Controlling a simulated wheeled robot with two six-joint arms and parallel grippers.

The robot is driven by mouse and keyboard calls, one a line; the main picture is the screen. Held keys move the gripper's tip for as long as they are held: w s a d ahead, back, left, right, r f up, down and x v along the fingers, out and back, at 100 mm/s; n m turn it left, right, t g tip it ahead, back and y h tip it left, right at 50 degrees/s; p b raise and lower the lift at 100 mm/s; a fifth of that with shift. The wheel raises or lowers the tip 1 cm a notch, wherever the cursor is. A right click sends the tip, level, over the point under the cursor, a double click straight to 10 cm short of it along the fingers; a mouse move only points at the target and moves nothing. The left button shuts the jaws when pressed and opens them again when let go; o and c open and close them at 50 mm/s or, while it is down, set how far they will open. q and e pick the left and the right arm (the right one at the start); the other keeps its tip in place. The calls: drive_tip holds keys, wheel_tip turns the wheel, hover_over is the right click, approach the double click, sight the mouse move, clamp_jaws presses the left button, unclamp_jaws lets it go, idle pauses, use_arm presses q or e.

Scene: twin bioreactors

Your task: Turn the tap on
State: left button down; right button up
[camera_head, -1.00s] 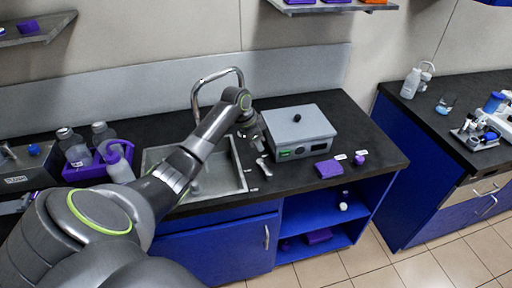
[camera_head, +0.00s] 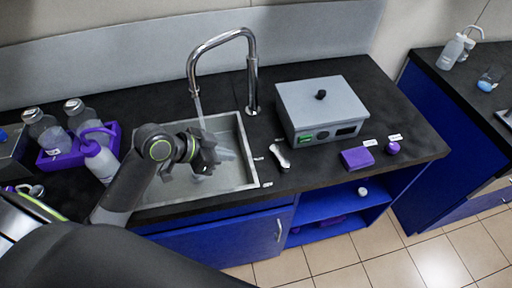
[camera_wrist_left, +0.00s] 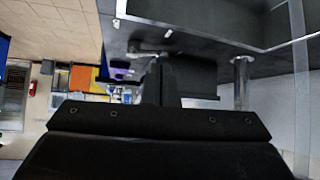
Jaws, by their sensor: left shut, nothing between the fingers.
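The chrome tap (camera_head: 251,78) rises behind the sink's right back corner and arches left. A thin pale stream (camera_head: 201,115), which looks like running water, falls from its spout into the steel sink (camera_head: 251,160). A silver lever-like piece (camera_head: 280,156) lies on the counter right of the sink; it also shows in the left wrist view (camera_wrist_left: 148,52). The tap's column stands right of my fingers in the left wrist view (camera_wrist_left: 241,78). My left gripper (camera_head: 208,160) is shut and empty over the sink, apart from the lever. My right gripper is out of view.
A grey box device (camera_head: 322,105) stands right of the tap. A purple block (camera_head: 357,158) and small purple knob (camera_head: 392,148) lie near the front edge. A purple tray (camera_head: 62,158) with bottles is left of the sink. A squeeze bottle (camera_head: 452,52) stands on another counter.

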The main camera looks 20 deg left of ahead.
sight(273, 151)
use_arm(q)
drive_tip(key=x, duration=0.9)
drive_tip(key=shift+w+d+f+p, duration=0.1)
drive_tip(key=shift+d+f+p, duration=0.05)
drive_tip(key=shift+d+p, duration=0.25)
drive_tip(key=shift+w+d+p, duration=0.5)
drive_tip(key=shift+w+d, duration=0.3)
drive_tip(key=shift+w, duration=0.15)
drive_tip(key=shift+w+d, duration=0.45)
drive_tip(key=shift+w, duration=0.1)
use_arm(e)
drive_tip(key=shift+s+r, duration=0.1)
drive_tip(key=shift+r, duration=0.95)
use_arm(q)
drive_tip(key=shift+w+d+m, duration=0.15)
drive_tip(key=shift+w+m, duration=0.25)
drive_tip(key=shift+w+d+g+h, duration=0.15)
drive_tip(key=shift+w+g+h, duration=0.1)
drive_tip(key=shift+g+h, duration=0.05)
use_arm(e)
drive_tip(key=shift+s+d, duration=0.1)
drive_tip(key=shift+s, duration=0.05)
